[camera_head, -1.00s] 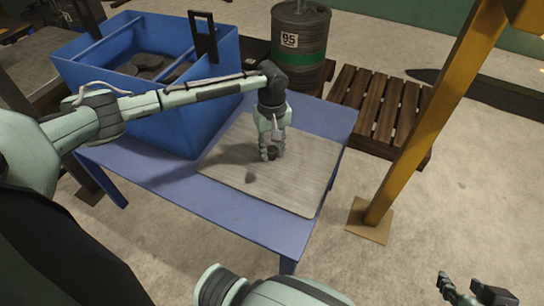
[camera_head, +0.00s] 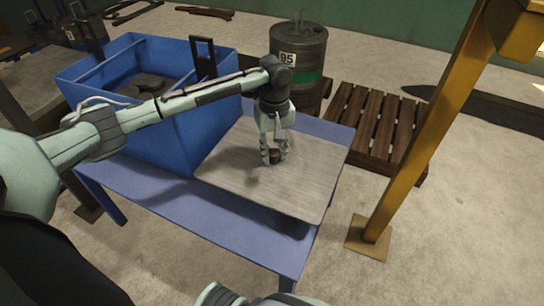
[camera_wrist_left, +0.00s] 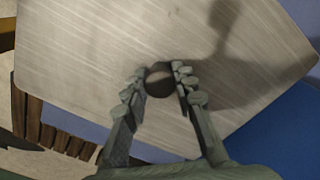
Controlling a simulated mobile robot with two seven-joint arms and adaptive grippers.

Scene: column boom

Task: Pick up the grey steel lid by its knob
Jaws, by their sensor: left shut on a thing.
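The grey steel lid (camera_head: 240,165) is a flat, brushed plate with rounded corners. It is held a little above the blue table (camera_head: 190,208), with a dark shadow under its near right edge. My left gripper (camera_head: 274,157) points down at the middle of the lid and is shut on its dark round knob (camera_wrist_left: 159,82). In the left wrist view the fingertips (camera_wrist_left: 159,80) sit on both sides of the knob, and the lid (camera_wrist_left: 90,55) fills most of the picture. My right gripper is not in view.
A blue bin (camera_head: 190,125) with dark round pieces stands on the table just left of the lid. Behind are a drum (camera_head: 300,50) marked 95 and a wooden pallet (camera_head: 370,120). A yellow post (camera_head: 425,125) stands to the right.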

